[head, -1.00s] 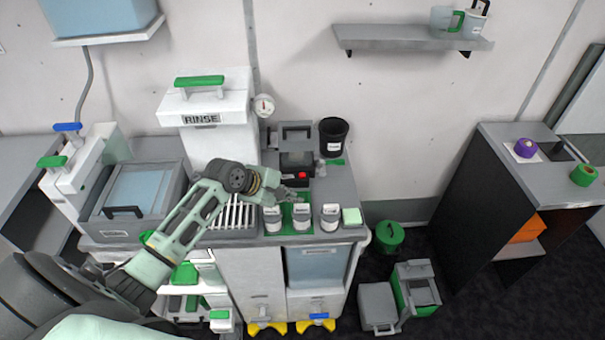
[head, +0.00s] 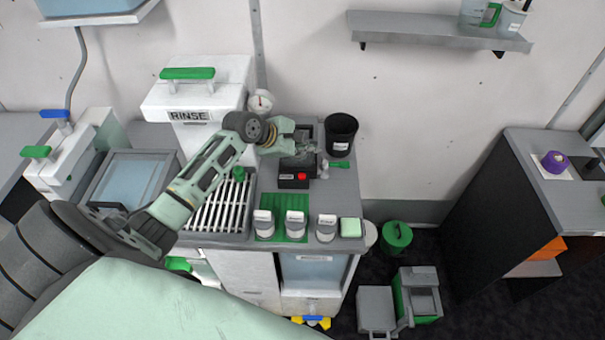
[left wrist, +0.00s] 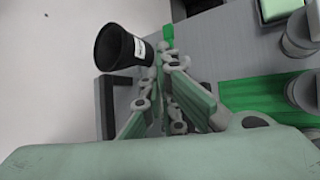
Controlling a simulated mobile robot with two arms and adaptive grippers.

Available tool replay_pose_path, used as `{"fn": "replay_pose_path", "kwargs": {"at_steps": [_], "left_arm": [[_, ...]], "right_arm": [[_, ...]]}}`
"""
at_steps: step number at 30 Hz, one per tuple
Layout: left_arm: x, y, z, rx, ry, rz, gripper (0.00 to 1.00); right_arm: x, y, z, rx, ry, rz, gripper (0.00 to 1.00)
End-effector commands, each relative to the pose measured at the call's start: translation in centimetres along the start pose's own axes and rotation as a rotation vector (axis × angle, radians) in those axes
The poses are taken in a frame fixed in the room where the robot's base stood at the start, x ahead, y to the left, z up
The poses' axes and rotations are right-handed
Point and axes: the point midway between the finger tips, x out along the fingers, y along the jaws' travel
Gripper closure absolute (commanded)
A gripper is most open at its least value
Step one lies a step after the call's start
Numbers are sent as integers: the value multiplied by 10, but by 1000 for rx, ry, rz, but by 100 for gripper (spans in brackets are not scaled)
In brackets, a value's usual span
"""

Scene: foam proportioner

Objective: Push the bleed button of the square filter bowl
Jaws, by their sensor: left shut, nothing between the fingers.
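My left gripper (head: 318,149) is shut and empty, above the dark boxy device (head: 290,164) at the back of the counter. In the left wrist view its fingers (left wrist: 166,60) are together, pointing toward the counter's far side. A red button (head: 302,176) shows on the device's front block, just below and left of the fingertips. My wrist covers part of the device. I cannot tell for sure which thing is the square filter bowl, and no bleed button is clearly readable. My right gripper is in neither view.
A black cup (head: 340,134) stands close to the right of my gripper and also shows in the left wrist view (left wrist: 118,46). A small green piece (head: 339,164) lies by it. Labelled jars (head: 295,224) stand at the front. The RINSE tank (head: 195,100) is at the left.

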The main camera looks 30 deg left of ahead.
Motion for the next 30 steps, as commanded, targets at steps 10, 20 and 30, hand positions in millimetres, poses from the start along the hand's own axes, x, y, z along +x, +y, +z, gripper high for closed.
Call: {"fn": "replay_pose_path", "kwargs": {"at_steps": [10,20,30], "left_arm": [[18,-13,-12,-3,0,-2,100],[49,-36,-36,0,0,-1,100],[62,-44,-44,0,0,1,100]], "right_arm": [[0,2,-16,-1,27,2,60],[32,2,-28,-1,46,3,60],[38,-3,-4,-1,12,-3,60]]}}
